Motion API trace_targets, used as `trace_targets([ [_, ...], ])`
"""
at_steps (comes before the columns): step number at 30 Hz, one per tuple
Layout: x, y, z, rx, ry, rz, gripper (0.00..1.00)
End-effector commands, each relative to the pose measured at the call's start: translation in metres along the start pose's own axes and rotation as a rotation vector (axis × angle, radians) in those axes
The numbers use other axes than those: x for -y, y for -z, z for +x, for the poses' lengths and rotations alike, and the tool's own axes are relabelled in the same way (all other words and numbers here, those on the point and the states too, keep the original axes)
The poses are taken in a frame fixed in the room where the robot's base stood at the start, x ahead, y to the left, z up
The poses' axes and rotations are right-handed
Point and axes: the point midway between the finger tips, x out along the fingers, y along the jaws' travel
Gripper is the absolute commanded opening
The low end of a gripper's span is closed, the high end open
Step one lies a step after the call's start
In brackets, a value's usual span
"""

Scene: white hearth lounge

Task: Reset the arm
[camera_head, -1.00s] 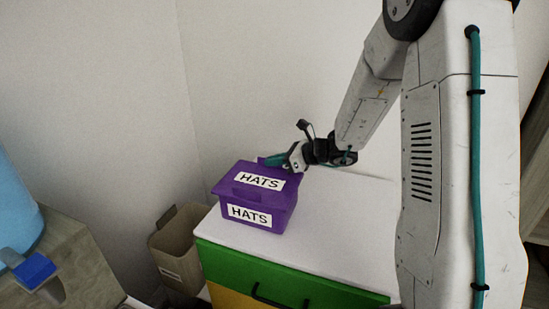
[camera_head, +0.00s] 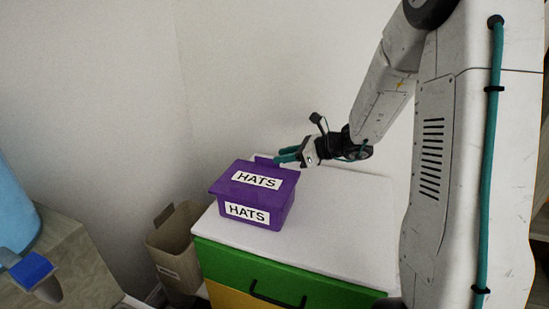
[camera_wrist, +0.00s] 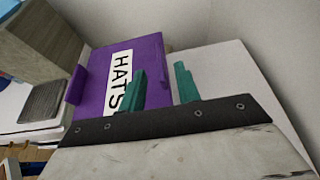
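My gripper (camera_head: 277,156) has teal fingers and is beside the top right back edge of the purple box (camera_head: 283,208). In the wrist view my gripper (camera_wrist: 159,72) is open, with a clear gap between its fingers and nothing held. The purple box, labelled HATS on its lid and front, is closed and stands on the white cabinet top. It also shows in the wrist view (camera_wrist: 97,80), where one finger overlaps its label. I cannot tell if a finger touches the box.
The white top (camera_head: 345,220) is bare to the right of the box, above a green drawer (camera_head: 235,262) with a black handle. A beige bin (camera_head: 170,243) stands left of the cabinet. A wooden surface (camera_head: 75,250) with a blue object is at the left. White walls stand behind.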

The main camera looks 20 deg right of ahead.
Motion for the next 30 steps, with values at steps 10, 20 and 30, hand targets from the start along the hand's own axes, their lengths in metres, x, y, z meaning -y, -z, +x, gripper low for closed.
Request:
trace_targets([
  [10,0.000,0.000,-0.032,0.000,-0.001,0.001,0.33],
  [20,-0.045,0.022,-0.039,-0.089,-0.180,-0.263,0.33],
  [30,-0.188,0.015,-0.101,-0.279,-0.747,-1.047,0.33],
])
